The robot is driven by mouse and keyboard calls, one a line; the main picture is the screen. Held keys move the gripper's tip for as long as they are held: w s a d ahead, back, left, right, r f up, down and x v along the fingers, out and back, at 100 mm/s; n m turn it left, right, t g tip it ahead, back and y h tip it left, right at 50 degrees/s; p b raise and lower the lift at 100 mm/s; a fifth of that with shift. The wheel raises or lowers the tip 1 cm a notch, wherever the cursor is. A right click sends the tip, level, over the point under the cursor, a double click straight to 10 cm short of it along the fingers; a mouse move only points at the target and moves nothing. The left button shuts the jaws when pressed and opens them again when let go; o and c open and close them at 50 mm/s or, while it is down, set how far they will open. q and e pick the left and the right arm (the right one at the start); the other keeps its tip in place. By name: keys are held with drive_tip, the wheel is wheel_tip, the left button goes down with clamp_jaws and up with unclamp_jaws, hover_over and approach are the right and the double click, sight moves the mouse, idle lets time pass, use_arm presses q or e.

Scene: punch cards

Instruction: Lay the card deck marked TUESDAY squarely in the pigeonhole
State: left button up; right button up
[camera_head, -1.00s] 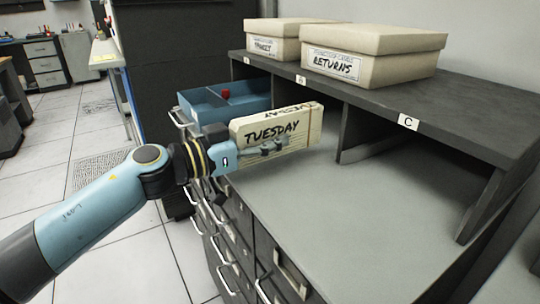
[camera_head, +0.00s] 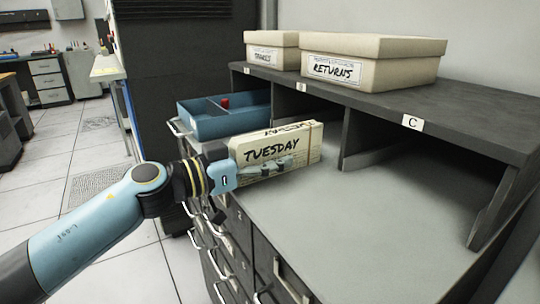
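The cream card deck marked TUESDAY (camera_head: 300,157) is upright on its long edge, with its lettered face toward me and a band near its right end. My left gripper (camera_head: 282,166) is shut on the deck, with a finger across the lettered face; the other finger is hidden behind it. The deck is in front of the dark pigeonhole unit (camera_head: 470,124), before the middle opening. Whether it touches the grey cabinet top (camera_head: 368,225) I cannot tell. The pigeonhole under label C (camera_head: 412,122) is empty where I can see in. My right gripper is not in view.
A blue divided tray (camera_head: 205,128) with a red knob stands left of the deck. A box marked RETURNS (camera_head: 372,72) and another cream box (camera_head: 262,57) sit on the unit. Dark dividers separate the openings. The cabinet top to the right is clear.

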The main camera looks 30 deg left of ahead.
use_arm(q)
drive_tip(key=shift+r, duration=0.1)
drive_tip(key=v, duration=1.2)
